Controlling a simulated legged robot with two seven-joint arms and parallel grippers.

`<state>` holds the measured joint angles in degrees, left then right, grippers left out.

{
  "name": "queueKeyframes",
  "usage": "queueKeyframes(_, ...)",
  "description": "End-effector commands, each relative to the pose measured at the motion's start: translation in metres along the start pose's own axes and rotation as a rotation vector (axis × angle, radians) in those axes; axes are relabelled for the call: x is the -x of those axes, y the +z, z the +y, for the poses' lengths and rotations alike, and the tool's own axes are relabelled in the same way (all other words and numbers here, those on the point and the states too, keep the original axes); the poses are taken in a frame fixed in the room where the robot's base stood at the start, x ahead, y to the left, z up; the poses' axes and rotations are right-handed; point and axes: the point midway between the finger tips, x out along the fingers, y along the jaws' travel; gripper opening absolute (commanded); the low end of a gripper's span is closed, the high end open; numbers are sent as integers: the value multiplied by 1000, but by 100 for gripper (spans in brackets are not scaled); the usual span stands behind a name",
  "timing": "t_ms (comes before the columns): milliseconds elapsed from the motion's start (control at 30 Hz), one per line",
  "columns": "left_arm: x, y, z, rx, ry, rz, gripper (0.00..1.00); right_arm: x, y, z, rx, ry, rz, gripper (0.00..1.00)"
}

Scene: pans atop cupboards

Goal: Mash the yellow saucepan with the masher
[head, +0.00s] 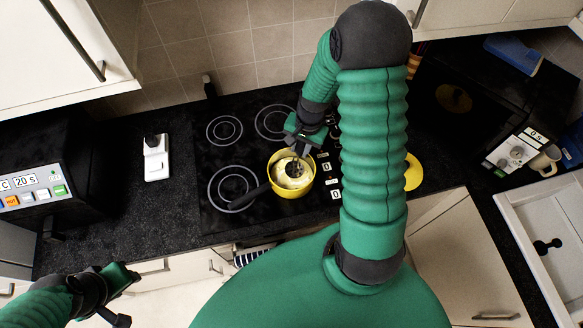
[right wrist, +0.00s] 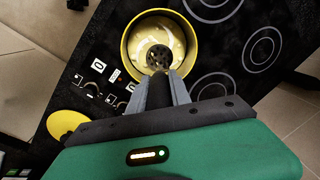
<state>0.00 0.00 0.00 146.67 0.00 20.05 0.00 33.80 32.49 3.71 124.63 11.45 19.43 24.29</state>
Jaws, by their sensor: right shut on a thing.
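The yellow saucepan (head: 291,191) stands on the black hob with its dark handle pointing left. It holds pale yellow food, also seen in the right wrist view, where the saucepan (right wrist: 128,50) is at the top. My right gripper (head: 299,150) is above the saucepan, shut on the masher's dark handle. The masher's perforated head (right wrist: 158,56) is inside the saucepan, over or against the food; I cannot tell how firmly it touches. My left gripper (head: 122,292) is away at the lower left, in front of the counter, and its jaws do not show clearly.
A yellow lid (head: 413,172) lies right of the hob, partly behind my right arm. A microwave (head: 510,145) and a mug (head: 545,160) stand at the right, by the sink (head: 545,215). A white socket block (head: 156,158) is left of the hob. Cupboards overhang the back.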

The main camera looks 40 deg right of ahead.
Motion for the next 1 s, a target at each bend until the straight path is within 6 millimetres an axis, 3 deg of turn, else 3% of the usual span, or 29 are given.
queueKeyframes(367,-1,0,0,0,0,0,36,-1,2,-1,1,1,0,0)
queueKeyframes(800,5,-1,0,0,0,0,36,-2,29,-15,1,1,-1,0)
queueKeyframes(1000,5,-1,0,0,0,0,36,-3,33,-17,0,0,1,0)
